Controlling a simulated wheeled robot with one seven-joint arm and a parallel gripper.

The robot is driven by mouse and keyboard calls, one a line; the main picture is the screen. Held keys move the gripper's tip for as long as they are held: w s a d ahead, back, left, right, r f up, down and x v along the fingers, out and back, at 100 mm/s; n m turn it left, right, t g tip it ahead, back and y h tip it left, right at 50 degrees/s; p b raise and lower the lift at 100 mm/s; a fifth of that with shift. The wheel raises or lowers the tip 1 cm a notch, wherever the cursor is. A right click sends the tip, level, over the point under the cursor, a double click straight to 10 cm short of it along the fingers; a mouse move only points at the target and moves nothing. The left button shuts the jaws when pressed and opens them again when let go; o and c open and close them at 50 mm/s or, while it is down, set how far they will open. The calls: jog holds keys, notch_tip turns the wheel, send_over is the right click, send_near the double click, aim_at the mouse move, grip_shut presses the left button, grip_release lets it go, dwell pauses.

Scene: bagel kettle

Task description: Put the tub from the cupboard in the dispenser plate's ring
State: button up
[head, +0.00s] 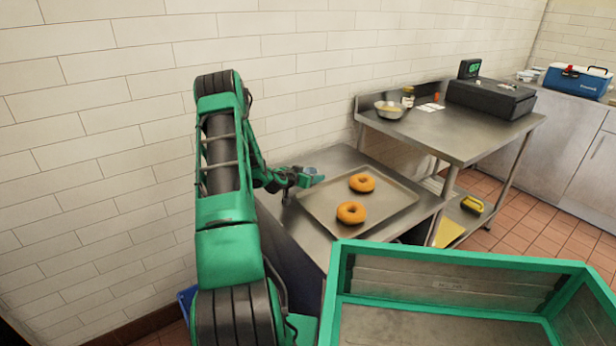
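My gripper (306,177) is at the end of my green arm, low over the left end of the steel table (290,228), beside the baking tray. It is small and seen from the side, and a small grey-blue shape shows at its fingers. I cannot tell whether that shape is a held thing or part of the gripper, nor whether the fingers are open. I cannot make out the tub, the dispenser plate or its ring. A steel cabinet (575,150) with its doors shut stands at the far right; I cannot tell if it is the cupboard.
The baking tray (390,205) holds two bagels (362,182) (351,212). A higher steel table (440,140) behind bears a bowl (390,110) and a black till (490,98). A blue cooler (577,82) sits on the cabinet. Tiled floor (540,235) is free at right.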

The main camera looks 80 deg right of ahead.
jog(key=shift+r, duration=0.1)
jog(key=v, duration=1.2)
